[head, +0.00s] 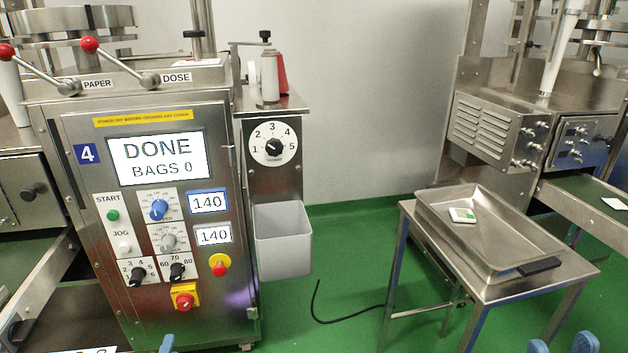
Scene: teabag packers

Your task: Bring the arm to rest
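My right gripper (561,344) shows at the bottom right edge as two blue fingertips with a gap between them. It is open, and nothing shows between the tips. It appears low in the picture, by the legs of the steel side table (410,210). Of my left gripper, only a small blue tip (166,343) shows at the bottom edge, below the machine front. Whether it is open or shut is not visible. The rest of both arms is out of the picture.
Machine 4 (75,125) stands at left; its screen (157,158) reads DONE, BAGS 0. A grey bin (284,245) hangs beside it. A tray (507,262) on the side table holds a small white-and-green packet (462,215). A black cable (345,318) lies on the green floor.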

